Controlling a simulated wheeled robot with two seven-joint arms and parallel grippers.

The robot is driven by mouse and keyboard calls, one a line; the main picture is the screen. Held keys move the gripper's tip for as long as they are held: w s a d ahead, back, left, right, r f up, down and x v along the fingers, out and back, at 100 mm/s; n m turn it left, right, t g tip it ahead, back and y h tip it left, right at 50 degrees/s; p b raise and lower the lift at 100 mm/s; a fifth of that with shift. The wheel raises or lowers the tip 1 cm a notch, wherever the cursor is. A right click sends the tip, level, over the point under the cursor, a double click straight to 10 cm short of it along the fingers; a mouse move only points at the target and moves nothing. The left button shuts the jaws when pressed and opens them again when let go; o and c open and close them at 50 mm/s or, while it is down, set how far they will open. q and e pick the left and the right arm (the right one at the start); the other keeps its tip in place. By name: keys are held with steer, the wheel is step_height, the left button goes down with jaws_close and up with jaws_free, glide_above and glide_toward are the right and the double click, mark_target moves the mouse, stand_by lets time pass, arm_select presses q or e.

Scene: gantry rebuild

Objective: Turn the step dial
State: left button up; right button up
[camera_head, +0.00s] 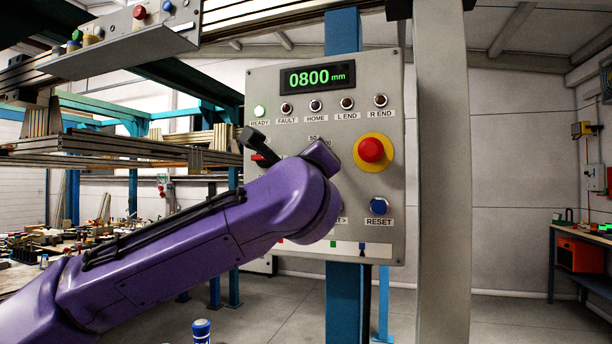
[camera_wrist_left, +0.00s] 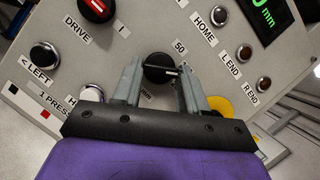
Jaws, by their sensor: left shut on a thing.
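The step dial (camera_wrist_left: 160,68), a round black knob with a light pointer line, sits on the grey control panel (camera_wrist_left: 215,65) below a "50" label in the left wrist view. My left gripper (camera_wrist_left: 161,70) has one finger on each side of the knob and is shut on it. In the head view, my purple left arm reaches the panel (camera_head: 345,85) and hides the dial and the fingertips; only part of the dial's scale shows above the wrist. My right gripper is in neither view.
A red emergency button on a yellow ring (camera_head: 371,150) and a blue reset button (camera_head: 379,206) are right of my wrist. The red drive switch (camera_wrist_left: 97,6) is left of the dial. The green display (camera_head: 320,77) reads 0800 mm. A grey post (camera_head: 442,170) stands right of the panel.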

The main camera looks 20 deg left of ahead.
arm_select(q)
steer(key=shift+n+g+y+b, duration=0.3)
steer(key=shift+n+y+b, duration=0.1)
steer(key=shift+n, duration=0.7)
steer(key=o, duration=1.1)
steer(key=shift+c, duration=0.2)
steer(key=b+v, duration=0.4)
steer(key=v, duration=0.6)
steer(key=shift+s+b, duration=0.3)
steer(key=shift+b, duration=0.05)
steer(key=shift+d, duration=0.1)
